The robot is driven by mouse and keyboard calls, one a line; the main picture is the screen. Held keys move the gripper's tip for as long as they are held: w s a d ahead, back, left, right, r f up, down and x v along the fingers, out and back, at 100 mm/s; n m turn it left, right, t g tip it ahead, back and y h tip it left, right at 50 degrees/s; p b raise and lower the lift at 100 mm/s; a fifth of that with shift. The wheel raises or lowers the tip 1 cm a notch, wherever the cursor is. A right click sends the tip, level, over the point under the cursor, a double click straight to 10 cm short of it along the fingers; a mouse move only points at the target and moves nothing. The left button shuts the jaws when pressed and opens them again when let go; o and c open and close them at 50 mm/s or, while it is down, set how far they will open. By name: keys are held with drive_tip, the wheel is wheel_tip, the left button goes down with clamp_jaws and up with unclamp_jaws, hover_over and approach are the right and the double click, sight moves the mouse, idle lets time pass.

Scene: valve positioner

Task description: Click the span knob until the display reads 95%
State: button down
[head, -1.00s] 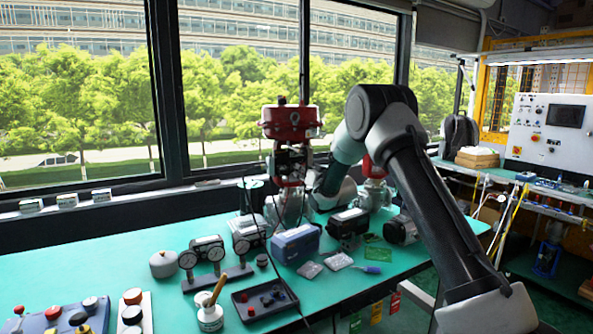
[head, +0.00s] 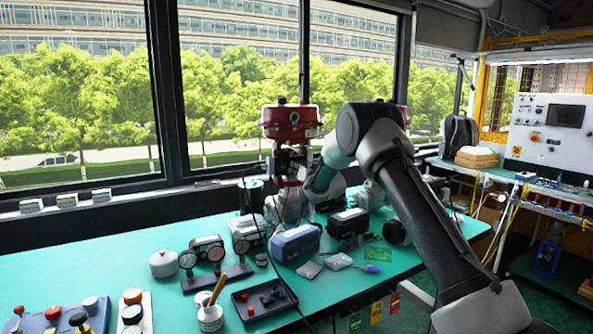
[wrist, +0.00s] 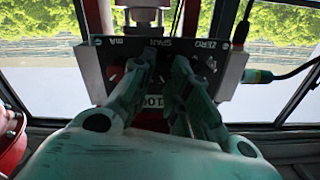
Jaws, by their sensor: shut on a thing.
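The positioner (head: 288,162) is a dark box below the red valve actuator (head: 291,120) in the head view. In the wrist view its dark front panel (wrist: 97,62) appears upside down, with ZERO, SPAN and MA labels. My gripper (wrist: 162,60) reaches the middle of the panel, under the SPAN label, with its fingers closed around the span knob, which they hide. The display (wrist: 153,101) sits between the fingers and is partly covered; the digits look like 100. The zero side (wrist: 207,62) is right of the fingers.
A cable with a teal connector (wrist: 258,76) runs right of the panel. A red part (wrist: 12,135) is at the left edge. On the green bench (head: 130,262) stand gauges (head: 216,268), a blue case (head: 296,243) and a dark tray (head: 264,299).

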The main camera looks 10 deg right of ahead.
drive_tip(key=shift+n, duration=2.8)
drive_tip(key=c, duration=1.6)
unclamp_jaws()
drive_tip(key=v, duration=1.2)
